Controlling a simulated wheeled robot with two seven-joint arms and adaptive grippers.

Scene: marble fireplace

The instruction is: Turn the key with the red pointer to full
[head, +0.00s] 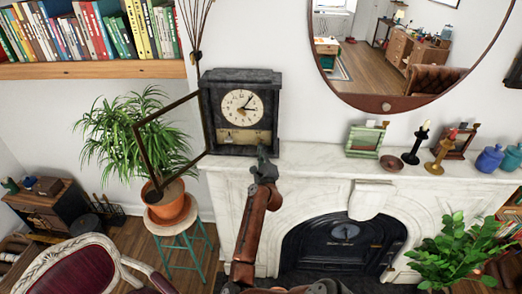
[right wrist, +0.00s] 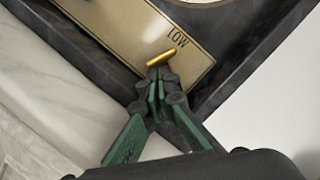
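A dark clock (head: 241,108) with a cream dial stands on the mantel, its framed door (head: 166,140) swung open to the left. A brass plate (right wrist: 124,30) below the dial bears the word LOW in the right wrist view. A small gold key (right wrist: 161,56) stands out at this plate, beside LOW. My right gripper (head: 264,155) is at the clock's lower right front. In the right wrist view its fingertips (right wrist: 158,76) are close together on the key. The red pointer and any full mark cannot be made out. My left gripper is out of view.
The white marble mantel (head: 310,155) carries a green frame (head: 365,139), a dark candlestick (head: 415,145) and blue jars (head: 489,158) to the right. A potted plant (head: 168,205) on a teal stool stands left, below the open door. A round mirror (head: 382,103) hangs above.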

